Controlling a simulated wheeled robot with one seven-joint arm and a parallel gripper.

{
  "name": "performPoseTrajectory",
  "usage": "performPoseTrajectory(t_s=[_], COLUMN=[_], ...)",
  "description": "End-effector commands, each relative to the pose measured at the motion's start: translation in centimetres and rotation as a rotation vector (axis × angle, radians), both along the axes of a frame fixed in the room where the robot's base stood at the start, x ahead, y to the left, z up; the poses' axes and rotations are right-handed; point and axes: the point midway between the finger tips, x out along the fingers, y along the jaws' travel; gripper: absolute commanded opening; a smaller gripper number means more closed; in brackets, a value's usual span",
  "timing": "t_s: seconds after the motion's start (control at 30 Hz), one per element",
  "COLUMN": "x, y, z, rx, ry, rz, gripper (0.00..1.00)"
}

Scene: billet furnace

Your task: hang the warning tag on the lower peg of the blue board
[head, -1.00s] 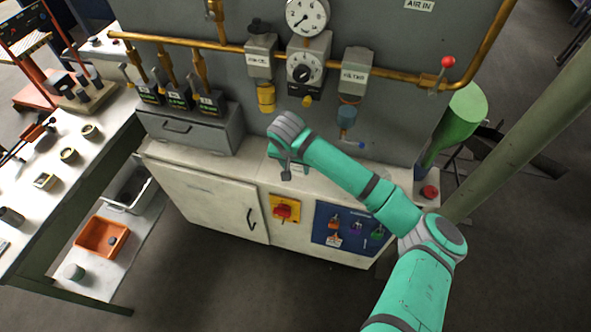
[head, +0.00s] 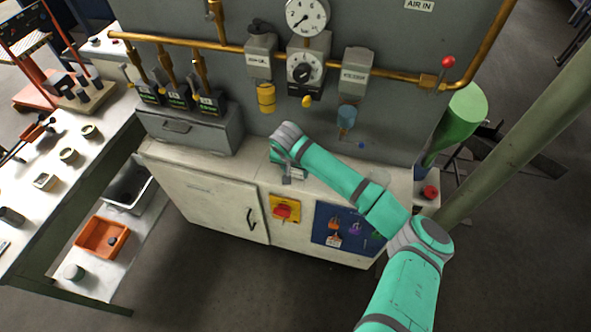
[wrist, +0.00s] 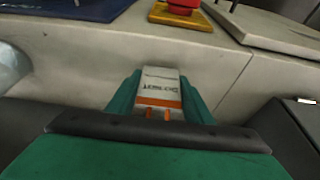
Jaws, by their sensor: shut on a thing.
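My gripper (wrist: 160,108) is shut on the warning tag (wrist: 160,88), a pale plate with dark lettering and an orange stripe, held between the two teal fingers. In the head view my gripper (head: 287,178) hangs over the bench top's front edge, above the red switch and up-left of the blue board; the tag is hard to make out there. The blue board (head: 322,216) is on the cabinet front and bears an orange padlock, a purple padlock and a white label. Its right part is behind my arm. The lower peg cannot be made out. A corner of the board (wrist: 65,8) shows in the wrist view.
A red rotary switch (head: 283,211) on a yellow plate sits left of the board. The cabinet door (head: 205,195) has a protruding handle. The grey panel with pipes and valves rises behind the bench. Open floor lies in front of the cabinet.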

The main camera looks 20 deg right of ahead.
Motion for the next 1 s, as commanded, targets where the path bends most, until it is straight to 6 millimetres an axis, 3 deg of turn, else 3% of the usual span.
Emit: performPoseTrajectory(t_s=[0.07,0.1,0.17,0.57,1.0], x=[0.0,0.0,0.0,-0.1,-2.0], y=[0.0,0.0,0.0,0.1,1.9], z=[-0.2,-0.2,-0.2,0.1,7.3], rx=[0.0,0.0,0.0,0.001,-0.001], ry=[0.0,0.0,0.0,0.0,-0.002], rz=[0.0,0.0,0.0,0.001,0.001], gripper=[0.22,0.53,0.65,0.65,0.65])
